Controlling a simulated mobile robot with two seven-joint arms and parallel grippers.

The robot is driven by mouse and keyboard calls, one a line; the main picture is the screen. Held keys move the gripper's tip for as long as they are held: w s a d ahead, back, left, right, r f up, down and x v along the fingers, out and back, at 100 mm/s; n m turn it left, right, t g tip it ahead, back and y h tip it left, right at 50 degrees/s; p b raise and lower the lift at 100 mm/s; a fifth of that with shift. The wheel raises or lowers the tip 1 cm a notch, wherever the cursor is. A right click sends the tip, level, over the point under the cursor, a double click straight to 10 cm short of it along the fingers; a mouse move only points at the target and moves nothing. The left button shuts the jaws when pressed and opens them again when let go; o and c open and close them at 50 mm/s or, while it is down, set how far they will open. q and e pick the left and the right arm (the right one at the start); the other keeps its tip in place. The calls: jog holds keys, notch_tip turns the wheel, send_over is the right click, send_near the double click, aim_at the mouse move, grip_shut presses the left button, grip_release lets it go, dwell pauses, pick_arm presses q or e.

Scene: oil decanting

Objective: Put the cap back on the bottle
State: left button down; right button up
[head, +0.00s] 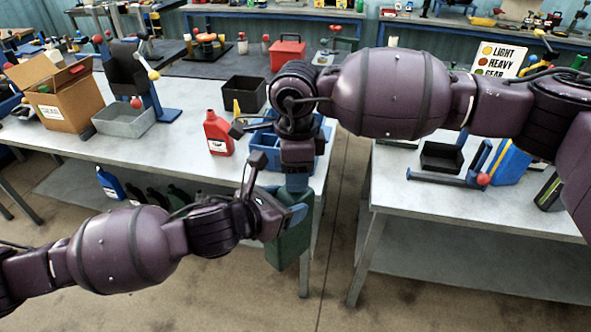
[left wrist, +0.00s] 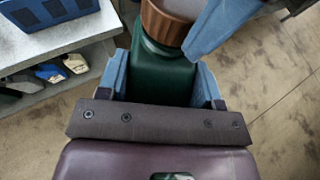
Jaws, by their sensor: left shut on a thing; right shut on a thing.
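The dark green bottle (head: 291,243) is upright in my left gripper (head: 292,212), held in the air off the table's front edge. In the left wrist view my left gripper's blue fingers (left wrist: 161,82) are shut on either side of the bottle (left wrist: 158,74). The ribbed brown cap (left wrist: 164,24) shows at the bottle's neck; I cannot tell whether it is seated or just above. My right gripper (head: 297,182) points down over the bottle and is shut on the cap; one blue finger of it shows in the left wrist view. In the head view the cap is hidden.
A red bottle (head: 217,133), a blue crate (head: 263,142) and a black bin (head: 245,93) stand on the left table (head: 150,160). Several bottles stand on its lower shelf. The right table (head: 400,194) holds a black tray (head: 441,157). A floor gap separates the tables.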

jog(key=shift+w+d+m, duration=0.15)
jog(key=shift+w+m, duration=0.05)
jog(key=shift+m, duration=0.9)
jog(key=o, duration=1)
jog(key=shift+s, duration=0.1)
jog(key=shift+r, duration=2.25)
jog(key=shift+r, duration=0.1)
